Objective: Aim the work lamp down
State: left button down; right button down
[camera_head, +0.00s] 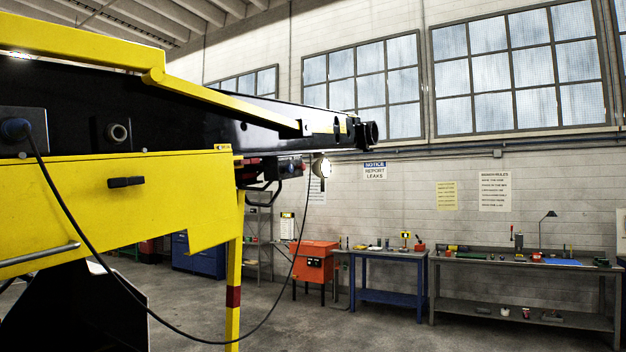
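A small round lamp (322,168) with a pale, bright face hangs under the front end of the belt loader's black boom (200,110). Its face points roughly sideways, towards the right and the camera. Its mount is small and partly hidden behind the dark fittings (285,168) beside it. Neither of my grippers is in view, so nothing of mine is seen touching the lamp.
The yellow loader body (150,200) fills the left side, with a yellow leg (234,290) below. A black cable (150,325) loops low across the front. An orange cabinet (313,264) and workbenches (520,262) line the back wall. Grey floor is open at centre right.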

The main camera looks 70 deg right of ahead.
aim_at(321, 168)
jog(key=z, duration=2.3)
jog(key=i+l+z, duration=0.35)
jog(key=i, duration=0.5)
jog(key=i+z, duration=0.35)
jog(key=i, duration=2.15)
jog(key=i+l+u, duration=0.1)
jog(key=i+u, duration=0.25)
jog(key=i, duration=0.2)
jog(key=i+l+u, duration=0.25)
jog(key=i+u, duration=0.15)
jog(key=i+l+u, duration=0.35)
jog(key=i+l, duration=0.1)
jog(key=i, duration=0.1)
